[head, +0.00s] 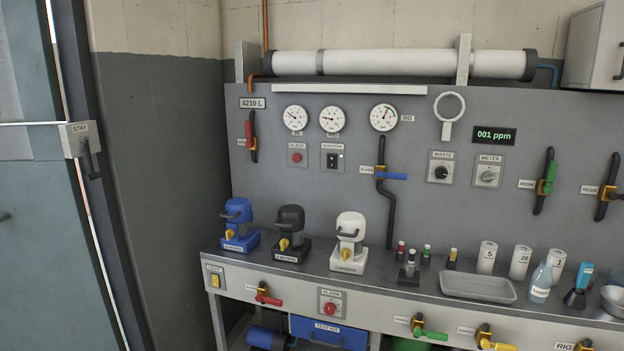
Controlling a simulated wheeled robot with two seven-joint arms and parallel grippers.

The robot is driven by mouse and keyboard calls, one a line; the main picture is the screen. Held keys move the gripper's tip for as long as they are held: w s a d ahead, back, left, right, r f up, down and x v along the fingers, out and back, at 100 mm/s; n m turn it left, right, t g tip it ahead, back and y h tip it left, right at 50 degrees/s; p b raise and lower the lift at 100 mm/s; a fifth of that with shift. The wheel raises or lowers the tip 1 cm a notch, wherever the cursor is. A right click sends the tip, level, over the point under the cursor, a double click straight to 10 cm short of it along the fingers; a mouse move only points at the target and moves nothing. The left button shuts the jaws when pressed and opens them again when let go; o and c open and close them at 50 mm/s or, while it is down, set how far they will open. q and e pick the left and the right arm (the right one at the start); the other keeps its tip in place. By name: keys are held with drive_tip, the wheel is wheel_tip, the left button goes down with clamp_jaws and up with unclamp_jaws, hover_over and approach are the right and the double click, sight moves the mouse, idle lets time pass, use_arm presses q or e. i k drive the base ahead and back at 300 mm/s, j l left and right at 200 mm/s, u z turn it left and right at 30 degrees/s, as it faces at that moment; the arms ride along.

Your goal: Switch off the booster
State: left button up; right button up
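The booster switch (332,161) is a black rocker on a small pale plate on the grey wall panel, under a label that appears to read BOOSTER. A small green light (341,156) glows at the right of the rocker. The rocker's exact tilt is too small to tell. Two round white gauges, one at left (294,118) and one at right (332,119), sit just above. Neither of my grippers is in this view, and nothing touches the switch.
A red button (297,158) is left of the switch; a blue-handled valve (390,175) is to its right. Blue (238,225), black (291,232) and white (349,243) devices stand on the bench (400,292) below. A door (30,200) is at left. Space before the switch is clear.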

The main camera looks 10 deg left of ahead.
sight(333, 161)
drive_tip(key=i+u, duration=0.25)
drive_tip(key=i+j, duration=1.75)
drive_tip(key=i, duration=0.2)
